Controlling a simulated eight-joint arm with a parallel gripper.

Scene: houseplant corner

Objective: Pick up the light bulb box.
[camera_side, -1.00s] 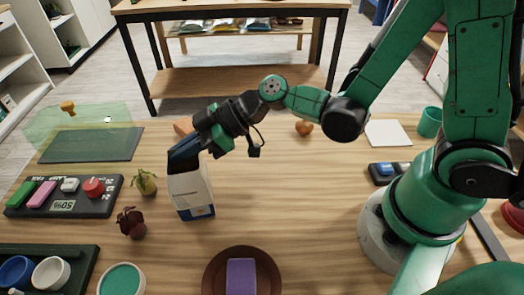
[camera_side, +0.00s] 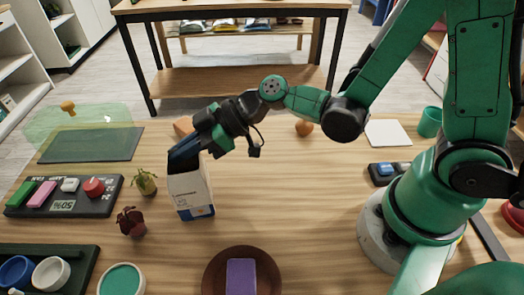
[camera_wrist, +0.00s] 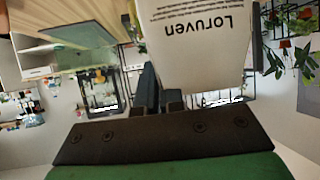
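The light bulb box (camera_side: 190,190) is white with a blue band at its base and stands about upright on the wooden table, left of centre in the side view. In the wrist view its pale face with the word "Loruven" (camera_wrist: 195,45) fills the upper middle. My gripper (camera_side: 184,152) reaches down from the upper right, its dark fingers at the top of the box. In the wrist view a dark finger shows beside the lower left edge of the box, and the box hides part of the fingers. I cannot tell whether they press on it.
A dark red plant (camera_side: 131,222) and a small green plant (camera_side: 145,182) stand left of the box. A purple block (camera_side: 241,277) lies on a brown saucer (camera_side: 212,278) in front.

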